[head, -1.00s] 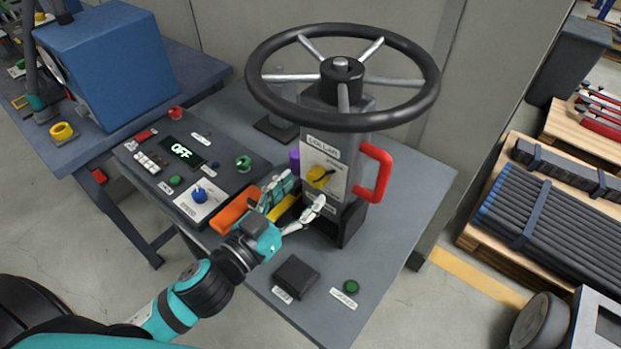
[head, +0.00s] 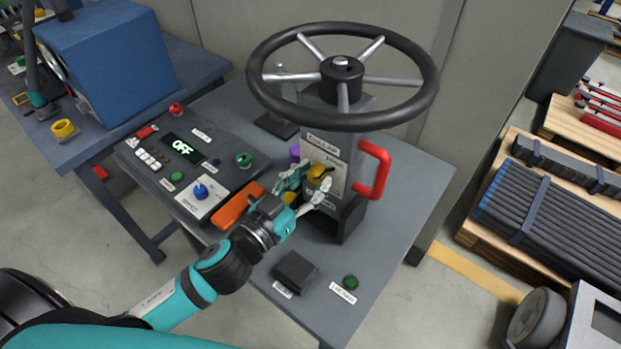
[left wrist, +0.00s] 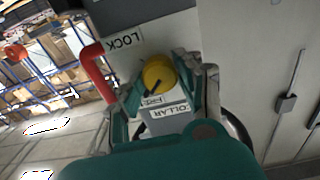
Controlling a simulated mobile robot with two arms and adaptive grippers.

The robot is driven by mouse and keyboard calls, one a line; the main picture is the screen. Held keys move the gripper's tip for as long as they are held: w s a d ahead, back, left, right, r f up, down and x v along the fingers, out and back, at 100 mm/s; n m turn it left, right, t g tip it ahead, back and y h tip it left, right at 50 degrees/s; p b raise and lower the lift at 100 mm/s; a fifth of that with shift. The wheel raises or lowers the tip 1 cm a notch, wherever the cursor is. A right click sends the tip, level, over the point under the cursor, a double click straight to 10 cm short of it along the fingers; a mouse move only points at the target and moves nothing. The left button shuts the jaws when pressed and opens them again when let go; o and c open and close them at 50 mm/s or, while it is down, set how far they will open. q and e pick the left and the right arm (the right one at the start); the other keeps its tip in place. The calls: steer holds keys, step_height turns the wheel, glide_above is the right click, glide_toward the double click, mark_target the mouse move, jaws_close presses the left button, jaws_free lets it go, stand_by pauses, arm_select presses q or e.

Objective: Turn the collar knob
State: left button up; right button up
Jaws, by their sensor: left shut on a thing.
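The yellow collar knob (head: 318,172) sits on a pale plate below the COLLAR label (head: 323,145), on the front of the grey column. My left gripper (head: 306,189) is at the knob, with a finger on each side of it, and is shut on it. In the left wrist view the knob (left wrist: 159,74) shows its round yellow face and a dark pointer line between the fingers of my left gripper (left wrist: 160,84). The COLLAR label (left wrist: 168,111) also shows there. My right gripper is not in view.
A large black handwheel (head: 343,119) tops the column, and a red handle (head: 376,169) juts from its right side. An orange bar (head: 238,206) lies left of my gripper. A control panel (head: 222,172) reads OFF. A black block (head: 296,271) and green button (head: 350,282) are in front.

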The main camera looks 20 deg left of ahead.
arm_select(q)
steer(key=shift+c, duration=0.5)
steer(key=shift+m, duration=0.3)
steer(key=m+p, duration=0.1)
steer(key=m, duration=0.2)
steer(key=shift+r+p, duration=0.1)
steer(key=shift+p, duration=0.2)
steer(key=m+p, duration=0.1)
steer(key=m, duration=0.4)
steer(key=shift+p, duration=0.35)
steer(key=m+p, duration=0.1)
steer(key=m, duration=0.8)
steer(key=shift+p, duration=0.35)
steer(key=shift+m, duration=0.3)
